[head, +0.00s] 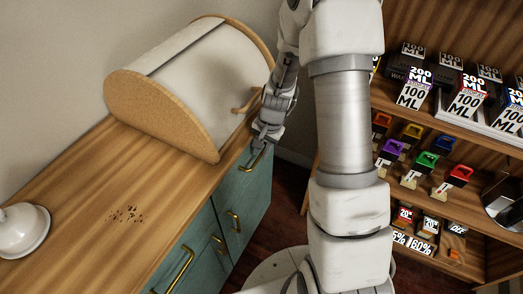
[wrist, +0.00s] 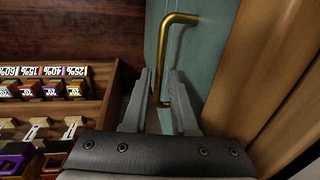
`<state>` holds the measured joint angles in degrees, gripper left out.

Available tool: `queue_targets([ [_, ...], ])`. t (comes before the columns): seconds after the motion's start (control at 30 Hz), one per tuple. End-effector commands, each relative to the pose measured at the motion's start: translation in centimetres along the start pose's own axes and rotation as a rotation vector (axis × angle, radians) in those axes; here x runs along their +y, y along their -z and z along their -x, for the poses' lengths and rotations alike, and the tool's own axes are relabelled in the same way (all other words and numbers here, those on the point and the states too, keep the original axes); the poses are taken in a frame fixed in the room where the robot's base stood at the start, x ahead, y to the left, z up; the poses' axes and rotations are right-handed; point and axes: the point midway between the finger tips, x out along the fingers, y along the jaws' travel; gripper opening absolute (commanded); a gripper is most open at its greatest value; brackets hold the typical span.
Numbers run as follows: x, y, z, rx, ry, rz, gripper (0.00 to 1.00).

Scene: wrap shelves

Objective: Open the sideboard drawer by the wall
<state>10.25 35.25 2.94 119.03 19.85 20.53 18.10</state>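The teal sideboard (head: 262,190) has a wooden top and brass handles along its front. The drawer (head: 244,176) at its far end, by the wall, looks closed. Its brass handle (head: 259,157) shows just below my gripper (head: 257,145) in the head view. In the wrist view the handle (wrist: 165,50) runs between the two grey fingers of my gripper (wrist: 161,76). The fingers stand apart on either side of the bar, with a small gap. Contact is not clear. The arm hides part of the sideboard's surroundings in the head view.
A cork-ended roll-top box (head: 165,112) stands on the sideboard top, close above my gripper. A white domed object (head: 20,230) and dark crumbs (head: 127,214) are also there. Wooden shelves (head: 440,130) with boxes and coloured clips stand right. Dark floor (head: 287,185) lies between.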

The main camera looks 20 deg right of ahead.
Motion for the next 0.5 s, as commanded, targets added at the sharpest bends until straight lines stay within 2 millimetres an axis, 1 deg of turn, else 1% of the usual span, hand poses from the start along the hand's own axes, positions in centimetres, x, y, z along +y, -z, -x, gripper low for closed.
queue_targets([
  [0.1,0.0,0.01,0.02,0.0,0.0,0.0,0.26],
  [0.23,0.0,0.0,0.03,0.0,0.0,0.0,0.03],
  [0.27,0.0,0.0,0.03,0.0,0.0,0.0,0.0],
  [0.5,0.0,0.0,0.04,0.0,0.0,0.0,0.0],
])
